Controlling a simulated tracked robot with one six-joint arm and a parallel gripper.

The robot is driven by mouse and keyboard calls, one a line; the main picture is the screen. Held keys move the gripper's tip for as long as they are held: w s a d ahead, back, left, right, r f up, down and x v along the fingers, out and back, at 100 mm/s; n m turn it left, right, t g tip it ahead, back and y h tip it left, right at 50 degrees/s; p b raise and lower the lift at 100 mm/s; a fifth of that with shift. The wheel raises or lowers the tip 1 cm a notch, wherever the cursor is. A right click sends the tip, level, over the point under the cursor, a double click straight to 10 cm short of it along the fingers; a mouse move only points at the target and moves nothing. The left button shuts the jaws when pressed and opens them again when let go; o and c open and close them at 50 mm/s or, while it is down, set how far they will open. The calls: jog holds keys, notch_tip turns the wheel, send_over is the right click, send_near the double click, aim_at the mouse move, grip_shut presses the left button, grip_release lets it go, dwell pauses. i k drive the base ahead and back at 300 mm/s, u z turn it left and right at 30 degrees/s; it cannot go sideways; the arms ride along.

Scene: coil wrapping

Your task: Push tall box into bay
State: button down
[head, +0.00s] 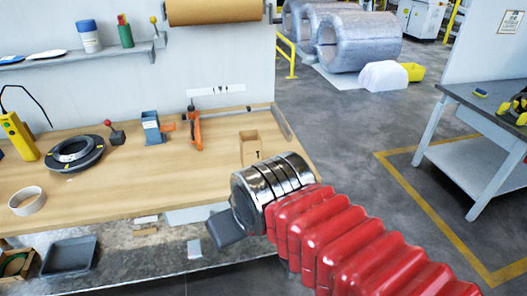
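A tan box (250,146), close in colour to the wooden bench, stands near the bench's right end; its lower part is partly behind my wrist. I cannot tell for sure that it is the tall box. I cannot make out a clearly marked bay; a metal rail (283,123) runs along the bench's right edge beside the tan box. My gripper (224,230) shows as a dark grey piece beyond the shiny wrist, over the bench's front edge, apart from the box in the picture. Its fingertips cannot be told apart, and I see nothing held.
On the bench (120,185) stand an orange clamp (196,130), a blue holder (151,128), a red-knobbed stand (116,137), black rings (75,152), a tape roll (27,200) and a yellow device (19,137). Bare wood lies left of my wrist. A grey table (475,110) stands right.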

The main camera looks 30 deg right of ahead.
aim_at(251, 150)
jog(key=u, duration=0.05)
jog(key=i, duration=1)
jog(key=z, duration=0.05)
